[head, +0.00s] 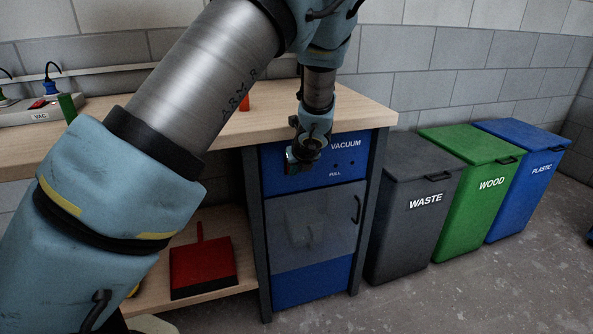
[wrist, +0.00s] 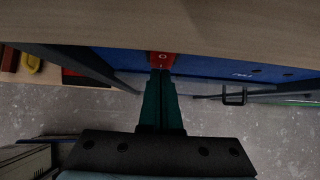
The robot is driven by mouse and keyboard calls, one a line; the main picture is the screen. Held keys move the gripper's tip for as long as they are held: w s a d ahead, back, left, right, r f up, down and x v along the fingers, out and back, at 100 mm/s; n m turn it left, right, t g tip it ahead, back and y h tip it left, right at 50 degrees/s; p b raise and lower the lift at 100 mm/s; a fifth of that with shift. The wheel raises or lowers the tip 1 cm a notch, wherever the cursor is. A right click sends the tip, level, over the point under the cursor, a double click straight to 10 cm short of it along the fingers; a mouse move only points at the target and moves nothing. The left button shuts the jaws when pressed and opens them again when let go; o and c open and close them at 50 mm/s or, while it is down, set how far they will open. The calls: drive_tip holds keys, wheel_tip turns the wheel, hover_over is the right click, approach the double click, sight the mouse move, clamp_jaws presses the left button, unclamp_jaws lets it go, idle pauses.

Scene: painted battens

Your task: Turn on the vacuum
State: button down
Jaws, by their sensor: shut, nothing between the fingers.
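The vacuum (head: 311,282) is a blue cabinet under the bench, with a grey translucent door and a panel marked VACUUM and FULL. In the wrist view, a red switch (wrist: 161,58) with a white O mark sits on the blue panel (wrist: 205,66). My gripper (wrist: 161,73) is shut and empty, its green fingertips right at the switch. I cannot tell whether they touch it. In the head view my gripper (head: 301,158) is in front of the panel's left part and hides the switch.
The bench top (head: 370,108) overhangs just above my gripper. The cabinet door has a black handle (head: 356,209). Grey waste (head: 405,235), green wood (head: 458,215) and blue plastic (head: 520,190) bins stand to the right. A power strip marked VAC (head: 22,117) lies on the bench.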

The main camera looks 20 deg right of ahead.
drive_tip(key=shift+w+f, duration=0.15)
drive_tip(key=shift+w, duration=0.1)
idle(0.3)
drive_tip(key=shift+r+p, duration=0.8)
drive_tip(key=shift+r, duration=0.05)
drive_tip(key=shift+w, duration=0.1)
